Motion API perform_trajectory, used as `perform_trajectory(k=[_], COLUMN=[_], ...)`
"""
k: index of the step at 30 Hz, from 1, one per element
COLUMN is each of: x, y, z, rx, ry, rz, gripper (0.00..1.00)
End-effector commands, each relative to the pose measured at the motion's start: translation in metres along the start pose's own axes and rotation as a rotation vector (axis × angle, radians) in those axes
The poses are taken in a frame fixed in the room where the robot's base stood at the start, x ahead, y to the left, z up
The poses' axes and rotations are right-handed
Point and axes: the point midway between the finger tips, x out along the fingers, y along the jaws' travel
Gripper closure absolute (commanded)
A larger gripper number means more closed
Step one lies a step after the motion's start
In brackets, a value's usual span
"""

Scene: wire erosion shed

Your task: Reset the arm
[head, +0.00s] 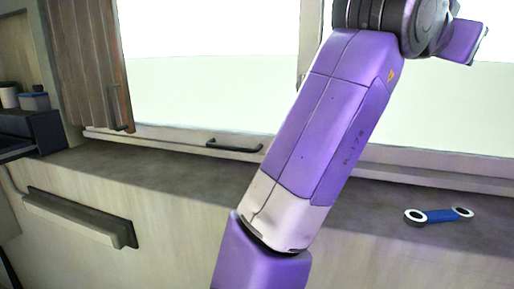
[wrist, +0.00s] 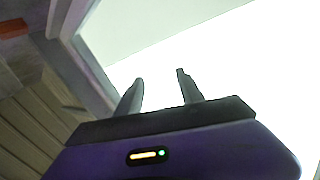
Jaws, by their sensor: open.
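My gripper (wrist: 160,90) shows in the wrist view with its two grey fingers apart and nothing between them. Behind the fingers is a bright, pale window area. In the head view my purple and white arm rises from the bottom middle to the top right. Its wrist end reaches the upper edge there, and the gripper fingers are out of that view.
A grey counter ledge (head: 180,165) runs below the window (head: 210,70). A blue wrench-like tool with pale ring ends (head: 440,215) lies on it at right. A wooden shutter (head: 88,60) and small containers (head: 35,101) stand left.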

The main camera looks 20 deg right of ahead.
Motion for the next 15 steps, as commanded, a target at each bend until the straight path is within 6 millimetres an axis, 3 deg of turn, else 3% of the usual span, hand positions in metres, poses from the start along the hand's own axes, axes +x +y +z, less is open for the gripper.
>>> perform_trajectory(k=[8,15], x=[-0.026,-0.065], y=[-0.054,-0.081], z=[0.043,0.109], rx=[-0.135,-0.225], ry=[0.342,0.535], rz=[-0.243,-0.472], gripper=[0.55,0.55])
